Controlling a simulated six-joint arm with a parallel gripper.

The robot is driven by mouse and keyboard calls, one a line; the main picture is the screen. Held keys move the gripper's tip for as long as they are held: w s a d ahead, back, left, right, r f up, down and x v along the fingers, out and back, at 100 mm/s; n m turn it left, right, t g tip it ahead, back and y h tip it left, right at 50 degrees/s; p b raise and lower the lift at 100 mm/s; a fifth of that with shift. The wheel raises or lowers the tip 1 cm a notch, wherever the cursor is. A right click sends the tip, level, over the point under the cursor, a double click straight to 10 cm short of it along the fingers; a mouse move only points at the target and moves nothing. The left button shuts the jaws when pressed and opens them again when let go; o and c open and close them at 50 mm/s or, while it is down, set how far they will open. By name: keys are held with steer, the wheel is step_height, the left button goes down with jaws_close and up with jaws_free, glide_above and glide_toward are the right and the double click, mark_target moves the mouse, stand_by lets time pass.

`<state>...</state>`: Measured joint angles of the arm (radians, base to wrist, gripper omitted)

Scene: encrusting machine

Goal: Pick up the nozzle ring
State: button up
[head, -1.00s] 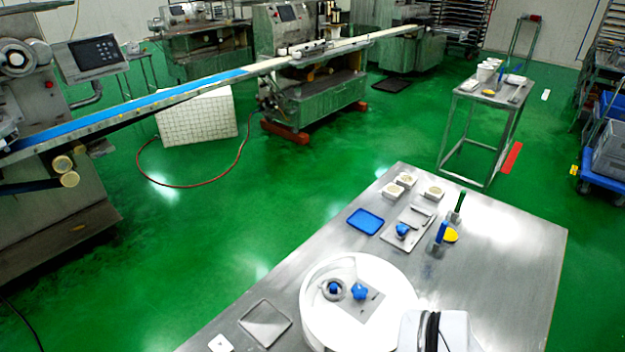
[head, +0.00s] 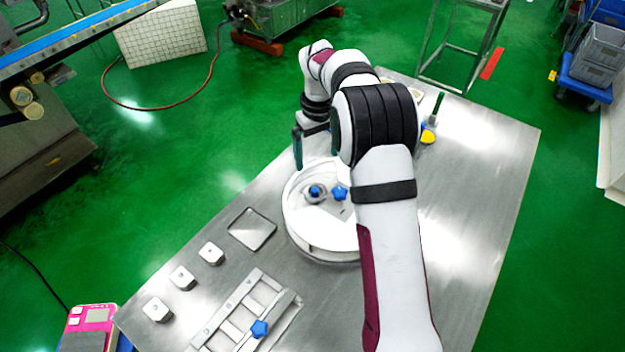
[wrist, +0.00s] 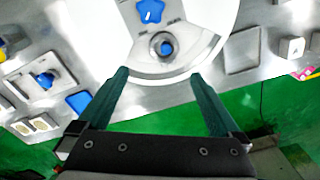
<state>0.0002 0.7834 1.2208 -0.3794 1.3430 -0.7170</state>
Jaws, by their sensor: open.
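The nozzle ring appears to be the round grey metal ring (head: 315,199) with a blue centre. It sits inside the white round tub (head: 322,244) on the steel table, and it also shows in the wrist view (wrist: 154,55). A blue star-shaped knob (head: 340,193) lies beside it in the tub, on a grey plate. My gripper (head: 316,160) is at the far side of the tub. In the wrist view my gripper (wrist: 160,73) has its dark green fingers wide apart and empty, with the ring ahead between the fingertip lines. The right of the tub is partly hidden by my arm.
A shallow square metal tray (head: 252,229) and several small white blocks (head: 182,277) stand left of the tub. A metal frame with a blue knob (head: 260,328) lies at the front.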

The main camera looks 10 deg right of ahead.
mark_target(315, 188)
steer(key=f, duration=1.1)
steer(key=shift+s+a+f, duration=0.2)
steer(key=shift+s+a, duration=0.1)
steer(key=shift+s, duration=0.1)
steer(key=c, duration=1.5)
